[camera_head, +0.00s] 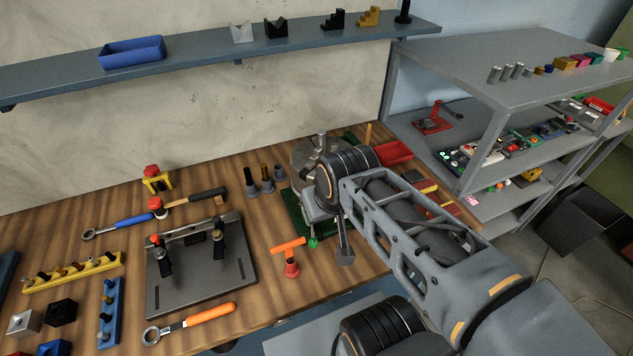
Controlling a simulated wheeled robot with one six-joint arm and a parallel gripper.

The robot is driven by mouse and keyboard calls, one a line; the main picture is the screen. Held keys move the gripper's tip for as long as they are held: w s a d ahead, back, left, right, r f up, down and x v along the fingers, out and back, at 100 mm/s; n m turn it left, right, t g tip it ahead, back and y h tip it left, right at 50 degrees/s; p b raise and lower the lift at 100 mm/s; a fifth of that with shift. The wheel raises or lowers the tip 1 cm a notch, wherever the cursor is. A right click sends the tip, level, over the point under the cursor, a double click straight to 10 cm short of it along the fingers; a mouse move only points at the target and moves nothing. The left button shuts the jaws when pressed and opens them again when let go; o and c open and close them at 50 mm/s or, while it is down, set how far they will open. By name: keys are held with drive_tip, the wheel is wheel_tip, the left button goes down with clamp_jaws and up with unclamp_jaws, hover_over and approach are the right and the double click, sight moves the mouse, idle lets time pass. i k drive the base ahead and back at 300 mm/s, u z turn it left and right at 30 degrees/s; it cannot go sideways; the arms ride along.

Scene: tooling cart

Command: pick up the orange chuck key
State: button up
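The orange chuck key (288,245) has a T-shaped handle and stands near the front of the wooden bench, left of my arm. Its lower part meets a small red piece (292,269) on the bench; I cannot tell whether that piece is a holder or part of the key. My gripper (334,248) hangs over the bench to the right of the key, apart from it. One grey finger shows clearly; the rest is hard to make out, so its opening cannot be told. Nothing is seen held in it.
A grey plate with black clamps (201,283) lies left of the key. An orange-handled wrench (205,314) lies along the front edge. Dark holders (266,180) stand behind the key. A green item (296,212) sits partly behind my gripper. A grey shelf rack (480,75) stands right.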

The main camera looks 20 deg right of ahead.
sight(290, 258)
drive_tip(key=k, duration=1)
drive_tip(key=u, duration=1.7)
drive_tip(key=i, duration=0.95)
drive_tip(key=z, duration=1.9)
